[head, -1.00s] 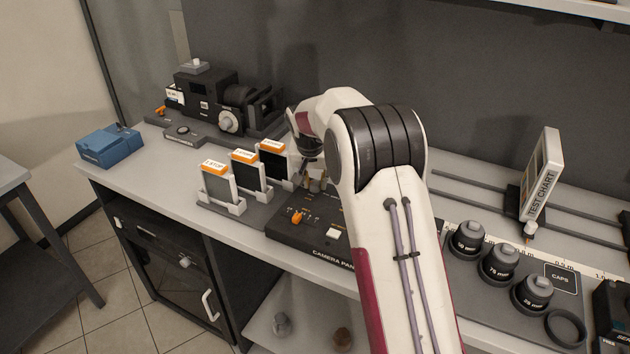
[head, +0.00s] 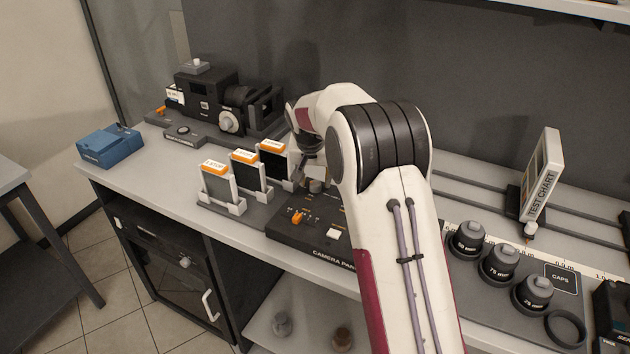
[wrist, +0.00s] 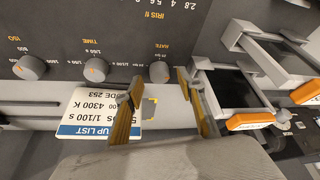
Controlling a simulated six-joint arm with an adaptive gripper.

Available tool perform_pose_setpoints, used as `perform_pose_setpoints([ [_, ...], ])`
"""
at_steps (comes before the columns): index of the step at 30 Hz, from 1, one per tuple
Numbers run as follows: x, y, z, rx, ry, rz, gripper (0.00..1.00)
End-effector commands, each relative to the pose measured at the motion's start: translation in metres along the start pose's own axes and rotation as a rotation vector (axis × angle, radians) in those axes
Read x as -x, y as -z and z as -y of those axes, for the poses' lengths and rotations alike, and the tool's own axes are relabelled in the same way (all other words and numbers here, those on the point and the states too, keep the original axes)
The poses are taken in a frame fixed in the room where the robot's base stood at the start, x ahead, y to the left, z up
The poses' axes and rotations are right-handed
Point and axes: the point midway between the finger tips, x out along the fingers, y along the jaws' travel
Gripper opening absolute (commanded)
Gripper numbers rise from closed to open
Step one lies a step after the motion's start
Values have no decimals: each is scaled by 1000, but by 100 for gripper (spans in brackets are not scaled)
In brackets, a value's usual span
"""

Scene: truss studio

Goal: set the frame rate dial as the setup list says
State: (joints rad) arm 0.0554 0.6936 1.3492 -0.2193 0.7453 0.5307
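The frame rate dial, a grey round knob marked RATE (wrist: 159,72), shows in the wrist view on the dark camera panel (wrist: 110,22). My gripper (wrist: 160,80) has its two tan-edged fingers apart, one on each side of the dial in the picture. Whether they touch it or stand off from it I cannot tell. The setup list card (wrist: 98,118) shows upside down below the dials, partly hidden by a finger; "1/100 s" and "4300 K" are readable, the rate line is not clear. In the head view my arm hides part of the panel (head: 290,238).
The ISO dial (wrist: 30,67) and TIME dial (wrist: 96,70) sit in a row with the rate dial. Orange-topped slides (head: 215,168) stand in holders left of the panel. A camera (head: 205,95) stands behind. Capped lenses (head: 500,262) and a test chart (head: 543,175) are right.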

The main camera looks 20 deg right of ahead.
Motion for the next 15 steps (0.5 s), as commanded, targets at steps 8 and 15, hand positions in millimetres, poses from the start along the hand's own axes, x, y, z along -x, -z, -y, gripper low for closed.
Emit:
perform_pose_setpoints([
  [8, 37, 0, 0, 0, 1, -1, 39],
  [15, 73, 0, 0, 0, 1, -1, 39],
])
